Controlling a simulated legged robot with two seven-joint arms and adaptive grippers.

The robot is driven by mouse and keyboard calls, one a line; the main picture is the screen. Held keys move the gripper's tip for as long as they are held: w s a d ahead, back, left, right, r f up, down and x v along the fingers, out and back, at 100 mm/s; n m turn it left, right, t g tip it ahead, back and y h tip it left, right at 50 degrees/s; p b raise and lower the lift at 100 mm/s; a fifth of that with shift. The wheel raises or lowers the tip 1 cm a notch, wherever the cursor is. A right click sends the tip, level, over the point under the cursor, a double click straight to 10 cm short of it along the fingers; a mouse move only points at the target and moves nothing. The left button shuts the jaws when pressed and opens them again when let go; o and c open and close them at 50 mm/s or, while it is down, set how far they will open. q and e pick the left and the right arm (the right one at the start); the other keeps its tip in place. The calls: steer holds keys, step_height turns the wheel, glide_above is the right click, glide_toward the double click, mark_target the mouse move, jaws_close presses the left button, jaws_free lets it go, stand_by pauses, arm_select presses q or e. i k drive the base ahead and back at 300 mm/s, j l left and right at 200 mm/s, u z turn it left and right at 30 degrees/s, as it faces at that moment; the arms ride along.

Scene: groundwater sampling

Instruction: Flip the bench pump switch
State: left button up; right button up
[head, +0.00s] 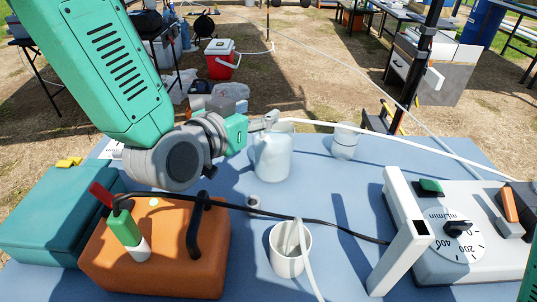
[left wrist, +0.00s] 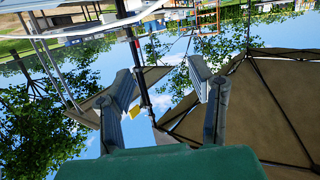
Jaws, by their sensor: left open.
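The bench pump (head: 459,270) is a pale box at the right of the blue table in the head view. It has a flow dial (head: 457,230), a green button or switch (head: 430,186) and an orange rocker-like part (head: 508,205); I cannot tell which is the switch. My left gripper (head: 271,120) is above the white jug, well left of the pump; I cannot tell if it touches the jug. In the left wrist view its two grey fingers (left wrist: 163,92) are spread apart with nothing between them. My right gripper is not in view.
A white jug (head: 272,155), a clear cup (head: 345,141) and a white beaker (head: 290,252) with a tube stand on the table (head: 330,200). An orange case (head: 165,270) and a teal case (head: 55,215) are at left. A pale upright frame (head: 402,235) stands beside the pump.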

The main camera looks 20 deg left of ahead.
mark_target(427, 185)
steer(key=k+l, duration=0.8)
steer(key=l, duration=0.2)
